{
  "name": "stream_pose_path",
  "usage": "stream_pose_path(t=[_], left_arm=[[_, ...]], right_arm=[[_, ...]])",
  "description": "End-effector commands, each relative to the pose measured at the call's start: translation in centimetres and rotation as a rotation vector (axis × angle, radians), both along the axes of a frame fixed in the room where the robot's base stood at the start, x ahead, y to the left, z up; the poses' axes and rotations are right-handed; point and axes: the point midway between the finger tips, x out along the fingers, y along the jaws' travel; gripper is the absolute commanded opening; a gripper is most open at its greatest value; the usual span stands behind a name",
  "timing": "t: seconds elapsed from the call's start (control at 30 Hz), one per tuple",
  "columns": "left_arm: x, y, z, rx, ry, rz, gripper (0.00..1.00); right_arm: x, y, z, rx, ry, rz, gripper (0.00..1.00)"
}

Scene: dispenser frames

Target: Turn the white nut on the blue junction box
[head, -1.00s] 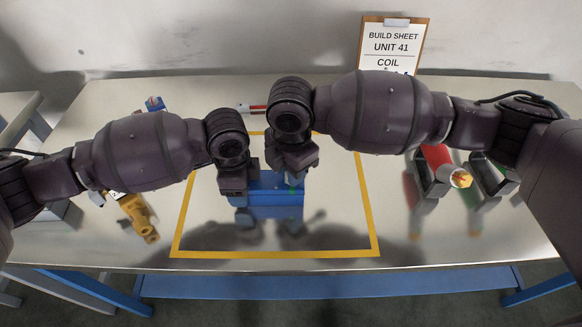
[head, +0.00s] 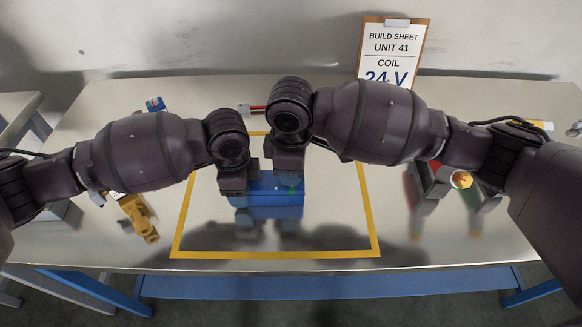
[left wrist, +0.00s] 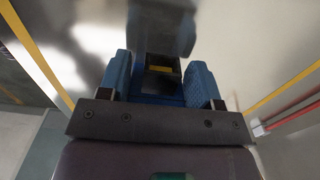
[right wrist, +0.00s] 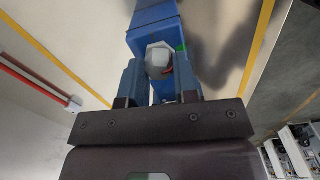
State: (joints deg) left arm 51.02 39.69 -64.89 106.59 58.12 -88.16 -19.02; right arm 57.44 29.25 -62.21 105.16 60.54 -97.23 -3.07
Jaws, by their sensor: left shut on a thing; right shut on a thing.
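The blue junction box (head: 262,198) sits inside the yellow outline on the table, and its top is partly covered by my wrists in the head view. My left gripper (head: 236,192) is shut on the box's left end; in the left wrist view its blue fingers stand on either side of the box (left wrist: 158,88). My right gripper (head: 289,172) is over the box's right part. In the right wrist view the white nut (right wrist: 158,58) lies between the right fingers, which are shut on it. The nut is hidden in the head view.
A yellow-brown part (head: 139,217) lies at the left. At the right are dark holders with a red cylinder (head: 437,158). A red-and-white rod (head: 254,109) lies behind the box. A build sheet (head: 393,48) stands at the back. The table in front of the box is clear.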

Motion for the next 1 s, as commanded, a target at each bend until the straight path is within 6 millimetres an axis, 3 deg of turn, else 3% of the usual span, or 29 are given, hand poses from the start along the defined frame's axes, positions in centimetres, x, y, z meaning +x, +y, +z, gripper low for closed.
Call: stream_pose_path(t=[0.33,0.87,0.9,1.0], left_arm=[[-0.01,-0.06,0.02,-0.001,0.0,0.0,0.29],[-0.04,-0.08,0.01,-0.001,0.0,-0.001,0.29],[-0.04,-0.08,0.01,-0.002,0.0,-0.001,0.29],[-0.03,-0.07,0.02,-0.001,0.0,-0.001,0.29]], right_arm=[[0.02,0.09,0.08,0.004,-0.001,-0.127,0.04],[0.02,0.11,0.1,0.004,-0.002,-0.145,0.04],[0.02,0.11,0.1,0.004,-0.002,-0.145,0.34],[0.02,0.09,0.08,0.003,-0.001,-0.145,0.49]])
